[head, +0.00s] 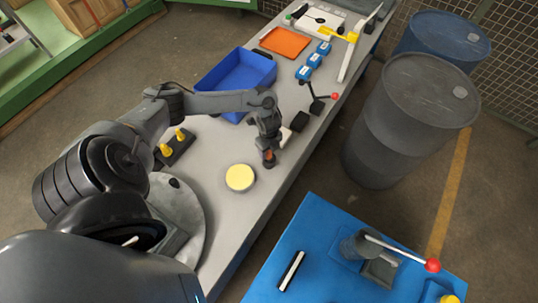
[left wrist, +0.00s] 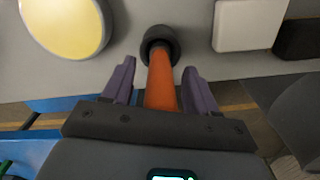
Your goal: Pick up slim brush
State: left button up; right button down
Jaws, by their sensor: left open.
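A slim orange rod with a dark round end, which looks like the slim brush (left wrist: 161,85), is on the grey bench. In the left wrist view it lies between the two purple fingers of my left gripper (left wrist: 159,66), with a gap on each side. The fingers are open. In the head view my left gripper (head: 268,148) points down over the bench near its right edge, and a little orange of the brush shows at its tip. The brush's near end is hidden by the gripper body. My right gripper is not in view.
A yellow-topped round piece (head: 240,177) stands close left of the gripper. A white block (left wrist: 248,24) and a black block (head: 299,121) are beyond it. A blue bin (head: 240,70) is farther back. A blue table (head: 330,240) stands across a gap, with dark drums (head: 410,125) behind.

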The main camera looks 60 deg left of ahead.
pick_arm(q)
jog(key=shift+c, duration=0.3)
grip_shut()
